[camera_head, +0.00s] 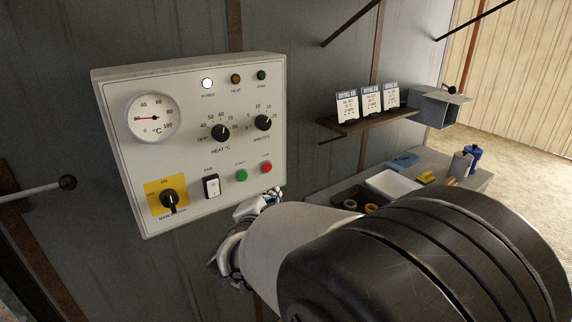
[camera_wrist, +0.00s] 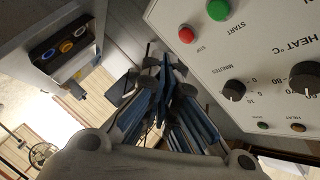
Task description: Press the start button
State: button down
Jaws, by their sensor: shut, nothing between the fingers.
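The green start button (camera_head: 241,175) is on the lower right of the white control panel (camera_head: 190,155), left of the red stop button (camera_head: 266,167). In the wrist view the green button (camera_wrist: 218,9) is at the top edge, with the red button (camera_wrist: 186,34) beside it. My gripper (camera_head: 270,194) is shut and empty, just below the panel's lower right corner in the head view, partly hidden by my arm. In the wrist view my fingertips (camera_wrist: 163,72) are together, left of and below the red button in the picture. I see no contact with either button.
The panel also has a heat dial (camera_head: 221,132), a minutes dial (camera_head: 263,122), a fan rocker (camera_head: 211,187), a main switch (camera_head: 168,196) and a lit power lamp (camera_head: 207,83). A shelf (camera_head: 350,125) with cards and a bench (camera_head: 474,182) stand to the right.

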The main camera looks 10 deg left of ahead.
aim_at(249, 179)
jog(key=shift+w+a, duration=0.1)
jog(key=shift+w+a+p, duration=1)
jog(key=shift+w+a, duration=0.4)
jog(key=shift+a, duration=0.25)
jog(key=shift+w+a+p, duration=1)
jog(key=shift+w+a, duration=0.35)
jog(key=shift+a, duration=0.25)
jog(key=shift+w, duration=0.1)
jog(key=shift+w+a, duration=0.2)
jog(key=shift+a, duration=0.1)
jog(key=shift+w+a+p, duration=0.25)
jog(key=shift+a+p, duration=0.1)
jog(key=shift+p, duration=0.15)
jog(key=shift+d, duration=0.1)
jog(key=shift+s+d+b, duration=0.45)
jog(key=shift+s+d, duration=0.1)
